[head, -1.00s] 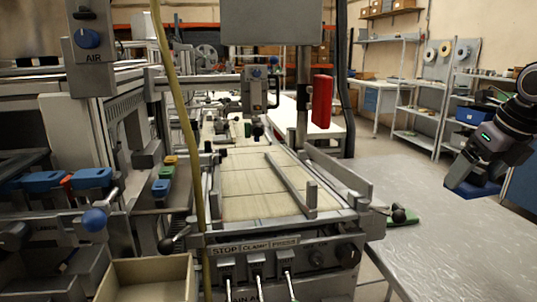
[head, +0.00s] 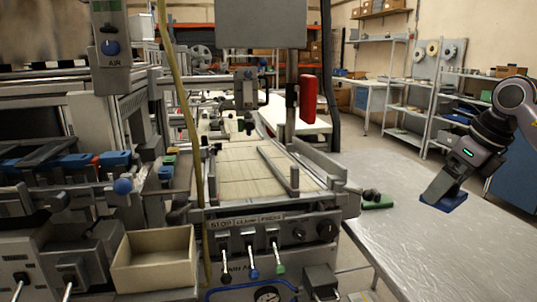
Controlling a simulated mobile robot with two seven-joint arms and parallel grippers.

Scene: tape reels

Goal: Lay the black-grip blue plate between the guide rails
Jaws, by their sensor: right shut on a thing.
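The blue plate (head: 446,202) is at the right, held in my right gripper (head: 440,190), over the grey metal table. Its black grip is hidden by the fingers. The right gripper is shut on it, pointing down and to the left. The guide rails (head: 278,169) run along a pale slatted bed (head: 237,176) in the middle of the view; the visible bed between them is bare. The plate is well to the right of the bed, apart from it. My left gripper is not in view.
A green plate with a black grip (head: 377,204) lies at the near left of the grey table (head: 430,255). A control panel with levers (head: 262,236) fronts the bed. An empty cream bin (head: 153,262) stands at lower left. A yellow hose (head: 187,110) hangs left of the bed.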

